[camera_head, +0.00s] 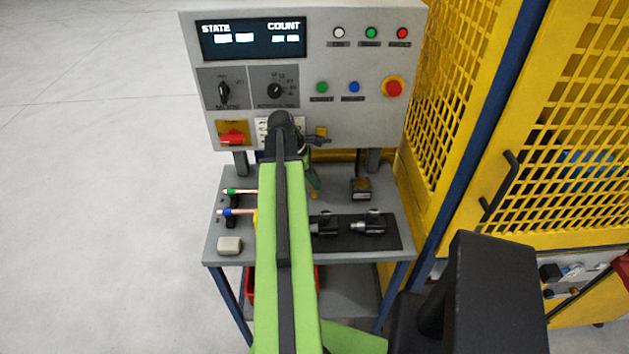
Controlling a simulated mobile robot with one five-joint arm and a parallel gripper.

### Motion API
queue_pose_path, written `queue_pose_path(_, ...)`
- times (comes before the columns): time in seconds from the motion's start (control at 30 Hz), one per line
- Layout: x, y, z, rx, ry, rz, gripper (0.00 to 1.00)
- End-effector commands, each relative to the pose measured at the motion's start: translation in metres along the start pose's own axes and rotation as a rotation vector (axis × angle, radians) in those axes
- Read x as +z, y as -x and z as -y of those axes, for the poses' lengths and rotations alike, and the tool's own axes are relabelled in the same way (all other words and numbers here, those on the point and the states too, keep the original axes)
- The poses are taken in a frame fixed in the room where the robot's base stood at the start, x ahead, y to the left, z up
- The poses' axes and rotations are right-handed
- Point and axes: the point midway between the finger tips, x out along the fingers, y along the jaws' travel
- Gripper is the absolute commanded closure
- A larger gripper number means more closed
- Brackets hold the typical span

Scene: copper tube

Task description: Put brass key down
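My green and black arm reaches up the middle of the picture to the front of the grey control panel (360,60). Dark parts of my gripper (318,140) show just right of the arm's black end joint, low on the panel. Their opening is too small and too covered to make out. A small yellow-gold piece (321,131) shows right at these parts; I cannot tell whether it is the brass key or whether it is held. No other clear key shape is visible. The arm hides the middle of the grey bench (385,185) below.
Two copper tubes with green (240,191) and blue (238,212) ends lie on the bench's left. A beige block (229,245) sits at its front left. Black fittings (368,227) rest on a dark mat. A yellow mesh cage (565,150) stands close on the right.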

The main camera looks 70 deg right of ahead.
Motion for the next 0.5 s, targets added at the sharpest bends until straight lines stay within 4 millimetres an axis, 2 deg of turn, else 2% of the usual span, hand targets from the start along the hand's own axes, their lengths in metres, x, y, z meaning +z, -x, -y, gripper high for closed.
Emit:
queue_pose_path(0.03,-0.0001,0.0001,0.0,0.0,0.0,0.0,0.83)
queue_pose_path(0.17,-0.0002,0.0002,0.0,0.0,0.0,0.0,0.68)
queue_pose_path(0.5,0.0005,0.0028,0.0,0.0,0.001,0.0,0.68)
